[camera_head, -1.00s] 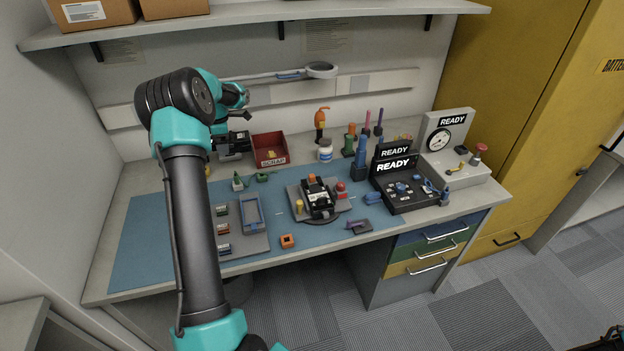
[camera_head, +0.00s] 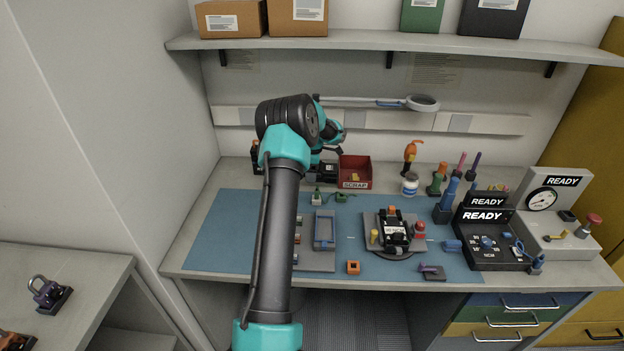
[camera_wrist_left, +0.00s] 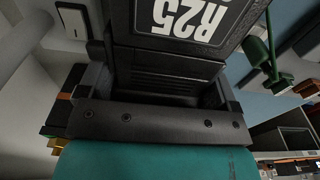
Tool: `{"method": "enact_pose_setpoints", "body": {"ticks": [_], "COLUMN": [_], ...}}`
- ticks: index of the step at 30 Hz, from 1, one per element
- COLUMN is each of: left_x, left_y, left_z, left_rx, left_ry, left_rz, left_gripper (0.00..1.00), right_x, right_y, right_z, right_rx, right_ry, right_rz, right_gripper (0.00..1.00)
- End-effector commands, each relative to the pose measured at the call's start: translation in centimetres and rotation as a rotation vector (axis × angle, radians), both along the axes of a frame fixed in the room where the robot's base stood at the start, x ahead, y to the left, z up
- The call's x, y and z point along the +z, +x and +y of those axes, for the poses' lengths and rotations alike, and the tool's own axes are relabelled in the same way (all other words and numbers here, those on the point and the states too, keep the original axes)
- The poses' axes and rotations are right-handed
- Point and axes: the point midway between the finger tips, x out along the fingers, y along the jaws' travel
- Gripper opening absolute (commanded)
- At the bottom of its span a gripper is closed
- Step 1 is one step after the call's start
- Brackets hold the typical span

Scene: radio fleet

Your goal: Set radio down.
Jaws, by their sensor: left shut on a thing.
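A black radio marked R25 (camera_wrist_left: 185,25) fills the upper middle of the left wrist view. My left gripper (camera_wrist_left: 165,95) is shut on it, a finger on each side. In the head view my left gripper (camera_head: 327,172) is a dark shape over the back of the desk, just left of the red scrap bin (camera_head: 355,171). The held radio is hard to tell from the gripper there, and what is beneath it is hidden. Another black device (camera_head: 396,238) with an orange top lies in a round-based fixture on the blue mat (camera_head: 225,235). My right gripper is not in view.
A grey tray with a blue-rimmed recess (camera_head: 324,232) and an orange block (camera_head: 353,267) are on the mat. Small green items (camera_head: 342,197) stand near the bin. Black READY panels (camera_head: 484,216) are at right.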

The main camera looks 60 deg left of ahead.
Motion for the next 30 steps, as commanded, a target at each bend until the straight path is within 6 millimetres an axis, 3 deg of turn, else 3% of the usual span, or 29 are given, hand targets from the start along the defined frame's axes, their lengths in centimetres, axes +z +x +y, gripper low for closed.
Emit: {"method": "enact_pose_setpoints", "body": {"ticks": [5, 15, 27, 28, 30], "left_x": [-0.2, -3.6, -4.0, -4.0, -4.0], "left_y": [0.0, 0.0, 0.0, 0.0, 0.0], "left_z": [0.0, 0.0, 0.0, 0.0, 0.0], "left_rx": [0.0, 0.0, 0.0, 0.0, 0.0], "left_ry": [0.0, 0.0, 0.001, 0.0, 0.0], "left_rz": [0.0, -0.001, -0.001, 0.0, 0.0], "left_gripper": [0.48, 0.48, 0.48, 0.87, 0.94], "right_x": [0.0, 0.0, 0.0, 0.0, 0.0], "right_y": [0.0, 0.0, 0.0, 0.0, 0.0], "right_z": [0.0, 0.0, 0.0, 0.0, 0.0], "right_rx": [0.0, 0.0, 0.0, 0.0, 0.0], "right_ry": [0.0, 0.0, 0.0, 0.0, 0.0], "right_rz": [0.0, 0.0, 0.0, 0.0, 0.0], "right_gripper": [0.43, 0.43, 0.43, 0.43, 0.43]}}
